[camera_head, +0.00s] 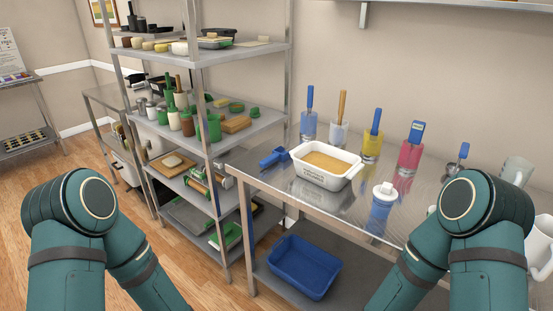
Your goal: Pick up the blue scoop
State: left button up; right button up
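The blue scoop (272,159) lies on the metal table near its left front corner, just left of a white rectangular dish (322,180) with tan contents. A small gap or contact between scoop and dish is too small to tell. My left and right arms show as teal links at the lower left and lower right. Both grippers are outside the picture, so neither is seen near the scoop.
Along the back of the metal table (262,173) stand several cups with utensils, including a yellow cup (371,145) and a pink cup (409,157). A blue-and-white bottle (381,208) stands in front. A loaded shelf rack (237,133) is at left. A blue basin (304,267) sits below.

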aim_at(276, 157)
jog(key=z, duration=1.2)
jog(key=j+z, duration=0.4)
jog(key=j, duration=0.8)
jog(key=j+z, duration=0.4)
jog(key=j, duration=0.85)
